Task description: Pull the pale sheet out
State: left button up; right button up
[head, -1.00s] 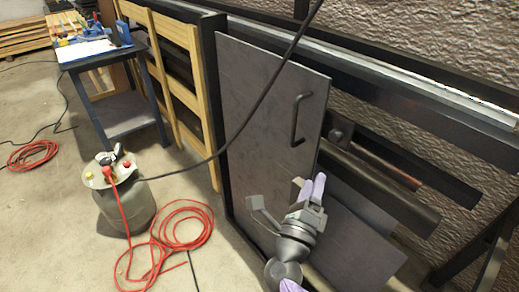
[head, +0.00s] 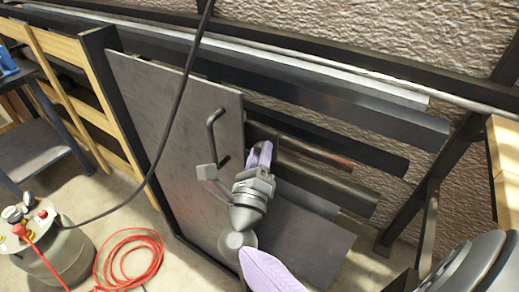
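A large flat grey sheet (head: 165,115) with a dark bar handle (head: 211,135) on its face stands on edge, leaning in the dark rack. It is the palest large sheet I see, though it is mid grey. My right gripper (head: 262,153), with purple fingers, is in front of the sheet's right edge, to the right of and below the handle. The fingers overlap the edge in the picture. I cannot tell whether they touch it or whether they are open. My wrist and forearm hide the sheet's lower right part. My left gripper is not in view.
Darker sheets (head: 315,245) and dark pipes (head: 325,187) lie right of the sheet. A black cable (head: 168,135) hangs across the sheet in the picture. A gas bottle (head: 62,255) and red hose (head: 128,262) are on the floor at left. A wooden frame (head: 75,95) stands beside the rack.

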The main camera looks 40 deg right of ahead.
grip_shut()
dwell(0.4)
dwell(0.8)
